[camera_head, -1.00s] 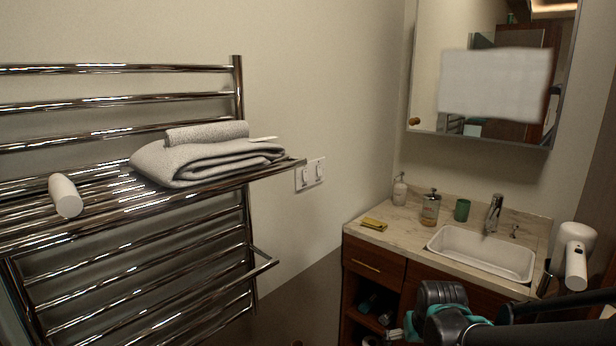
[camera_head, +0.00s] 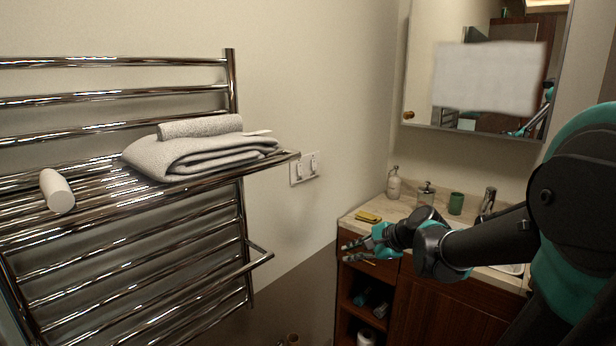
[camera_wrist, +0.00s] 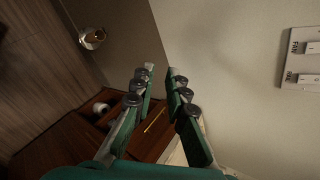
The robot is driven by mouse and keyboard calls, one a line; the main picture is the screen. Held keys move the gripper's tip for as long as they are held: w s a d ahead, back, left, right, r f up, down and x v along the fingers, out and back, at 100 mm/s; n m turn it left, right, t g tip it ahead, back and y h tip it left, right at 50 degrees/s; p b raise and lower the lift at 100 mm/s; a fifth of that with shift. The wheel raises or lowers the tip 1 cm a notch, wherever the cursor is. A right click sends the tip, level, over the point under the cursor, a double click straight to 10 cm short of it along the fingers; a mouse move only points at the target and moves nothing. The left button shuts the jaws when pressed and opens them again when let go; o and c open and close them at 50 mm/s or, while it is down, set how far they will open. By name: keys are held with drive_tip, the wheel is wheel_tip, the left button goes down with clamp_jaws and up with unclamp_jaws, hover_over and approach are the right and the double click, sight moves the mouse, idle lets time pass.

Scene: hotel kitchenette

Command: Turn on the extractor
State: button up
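A white wall plate with two rocker switches (camera_head: 305,169) is on the wall just right of the towel rack. In the wrist view the plate (camera_wrist: 290,62) is at the right edge, partly cut off, with small lettering beside the switches; one label seems to read "FAN". I cannot tell which way the switches are set. My gripper (camera_head: 347,251) is in front of the vanity, lower and to the right of the plate, apart from it. In the wrist view its two fingers (camera_wrist: 160,73) are parted with nothing between them.
A chrome towel rack (camera_head: 205,180) with folded grey towels (camera_head: 200,158) juts out left of the plate. The wooden vanity (camera_head: 430,300), with bottles and a green cup (camera_head: 455,203) on top, stands behind my arm. The wall right of the plate is clear.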

sight(301, 175)
drive_tip(key=w+r+m+y, duration=0.1)
drive_tip(key=r, duration=0.1)
drive_tip(key=w+a+r+m, duration=0.1)
drive_tip(key=w+r+m, duration=0.1)
drive_tip(key=r, duration=0.1)
drive_tip(key=w+a+r+m+t+y, duration=0.1)
drive_tip(key=w+r+m, duration=0.1)
drive_tip(key=shift+w+r+y, duration=0.15)
drive_tip(key=shift+w+y, duration=0.1)
drive_tip(key=shift+y, duration=0.05)
clamp_jaws()
drive_tip(key=w+r+m+t+y, duration=0.2)
drive_tip(key=w+r+m, duration=0.4)
drive_tip(key=r, duration=0.3)
drive_tip(key=shift+a+r+m+y, duration=0.3)
drive_tip(key=shift+r+m, duration=0.05)
drive_tip(key=shift+m, duration=0.05)
drive_tip(key=shift+w+a, duration=0.15)
drive_tip(key=x, duration=1.3)
drive_tip(key=shift+w+a, duration=0.25)
drive_tip(key=shift+w, duration=0.05)
drive_tip(key=shift+w+a+f, duration=0.1)
drive_tip(key=shift+w+a, duration=0.05)
drive_tip(key=shift+a, duration=0.1)
drive_tip(key=shift+d, duration=0.1)
